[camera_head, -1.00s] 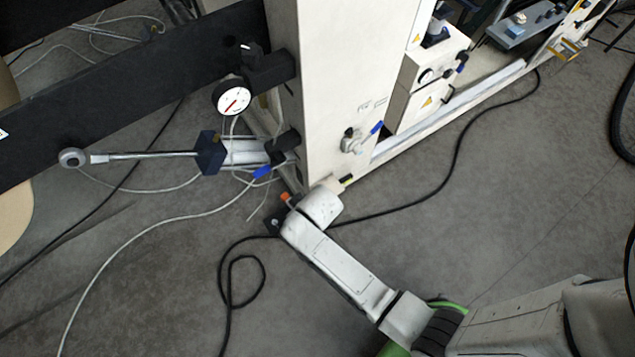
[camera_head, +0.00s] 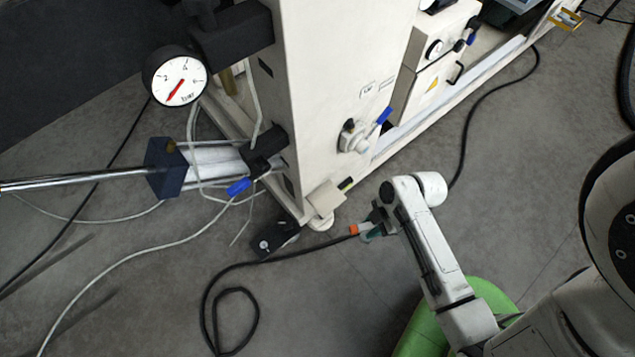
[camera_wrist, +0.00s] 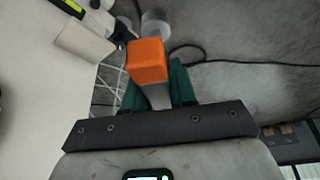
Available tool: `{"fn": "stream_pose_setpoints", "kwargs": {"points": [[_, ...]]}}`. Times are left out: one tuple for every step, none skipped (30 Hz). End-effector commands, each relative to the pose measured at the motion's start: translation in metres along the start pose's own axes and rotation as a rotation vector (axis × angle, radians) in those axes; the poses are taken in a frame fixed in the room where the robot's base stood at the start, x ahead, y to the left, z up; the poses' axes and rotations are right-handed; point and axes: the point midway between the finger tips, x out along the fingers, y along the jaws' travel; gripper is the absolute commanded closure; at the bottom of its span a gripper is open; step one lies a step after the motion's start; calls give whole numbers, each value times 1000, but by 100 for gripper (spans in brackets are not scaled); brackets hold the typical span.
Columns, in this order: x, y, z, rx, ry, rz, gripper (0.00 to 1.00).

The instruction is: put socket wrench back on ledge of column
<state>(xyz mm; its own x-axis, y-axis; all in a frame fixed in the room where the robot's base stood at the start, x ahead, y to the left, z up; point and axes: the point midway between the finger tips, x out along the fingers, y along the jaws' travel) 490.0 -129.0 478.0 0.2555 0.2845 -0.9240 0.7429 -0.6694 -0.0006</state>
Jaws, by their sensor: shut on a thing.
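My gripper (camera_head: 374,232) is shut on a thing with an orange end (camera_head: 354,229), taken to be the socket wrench. In the wrist view its orange end (camera_wrist: 147,60) sticks out beyond the green fingers (camera_wrist: 183,84), with a grey part between them. Most of its shape is hidden. The cream column (camera_head: 325,85) stands to the left of my gripper, with a gap between them. A small cream block (camera_head: 326,199) juts from the column's lower corner and also shows in the wrist view (camera_wrist: 85,38). I cannot tell whether it is the ledge.
A round dial gauge (camera_head: 176,77) and a dark block on a metal rod (camera_head: 166,168) are left of the column. A blue-handled valve (camera_head: 354,136) projects from its face. Black cable (camera_head: 285,256) lies on the floor. Floor right of the column is mostly clear.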

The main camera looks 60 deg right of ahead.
Motion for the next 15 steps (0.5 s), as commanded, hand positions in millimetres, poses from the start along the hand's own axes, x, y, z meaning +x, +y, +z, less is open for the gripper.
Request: {"fn": "stream_pose_setpoints", "kwargs": {"points": [[4,-2,8,-21,0,-8,100],[4,-3,10,-31,1,-12,100],[2,-4,12,-43,1,-16,100],[0,-4,12,-49,1,-19,100],[-3,-3,12,-53,1,-20,100],[-8,0,9,-57,1,-21,100],[-12,3,6,-59,2,-21,100],[-17,7,3,-60,2,-20,100],[-23,13,-2,-61,3,-19,100],[-27,17,-5,-61,3,-20,100],[-31,22,-9,-61,3,-20,100],[-36,27,-12,-61,3,-21,100],[-39,30,-15,-61,3,-21,100],[-42,34,-18,-61,3,-21,100],[-45,38,-21,-60,3,-21,100]]}}
